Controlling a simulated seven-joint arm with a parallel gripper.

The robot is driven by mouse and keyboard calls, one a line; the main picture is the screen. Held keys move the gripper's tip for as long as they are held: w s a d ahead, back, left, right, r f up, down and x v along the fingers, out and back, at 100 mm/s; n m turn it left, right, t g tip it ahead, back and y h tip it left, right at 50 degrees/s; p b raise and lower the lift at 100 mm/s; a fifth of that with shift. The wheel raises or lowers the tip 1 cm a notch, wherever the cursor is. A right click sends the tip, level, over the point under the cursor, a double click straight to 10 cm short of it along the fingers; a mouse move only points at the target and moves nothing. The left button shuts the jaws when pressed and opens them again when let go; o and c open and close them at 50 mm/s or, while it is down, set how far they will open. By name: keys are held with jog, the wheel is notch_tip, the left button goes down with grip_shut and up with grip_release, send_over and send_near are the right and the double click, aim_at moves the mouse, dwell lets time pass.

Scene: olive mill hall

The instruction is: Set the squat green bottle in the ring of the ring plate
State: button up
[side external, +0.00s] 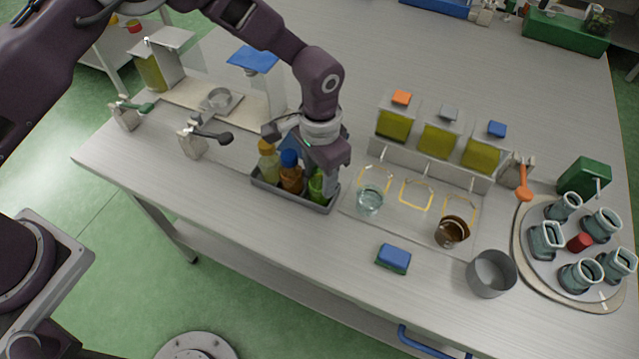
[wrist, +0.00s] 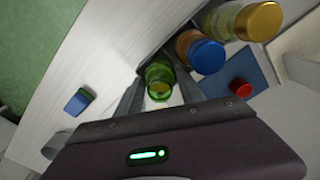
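The squat green bottle (side external: 316,186) stands at the right end of a grey tray (side external: 291,199), partly covered by my gripper (side external: 325,182). In the wrist view the green bottle (wrist: 159,76) is between my two fingers (wrist: 160,88), which straddle it with a small gap seen on the right side. A pale plate (side external: 185,93) with a low metal ring (side external: 219,99) on it lies at the back left and looks like the ring plate. The ring looks empty.
A yellow bottle (side external: 268,163) and a blue-capped amber bottle (side external: 290,177) share the tray. Levers (side external: 206,139) stand left of it. A glass (side external: 369,199), brown cup (side external: 451,231), blue sponge (side external: 393,258) and metal pot (side external: 491,273) are to the right.

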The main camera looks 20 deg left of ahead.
jog(key=shift+c, duration=1.1)
jog(key=shift+r, duration=0.1)
jog(key=shift+r, duration=3.25)
notch_tip(320, 180, up, 13)
jog(key=w+a+n, duration=0.7)
jog(key=w+a, duration=0.5)
jog(key=a, duration=0.4)
jog(key=w+a+n, duration=0.3)
jog(key=a+n, duration=0.3)
jog(key=a, duration=1.4)
notch_tip(320, 180, down, 15)
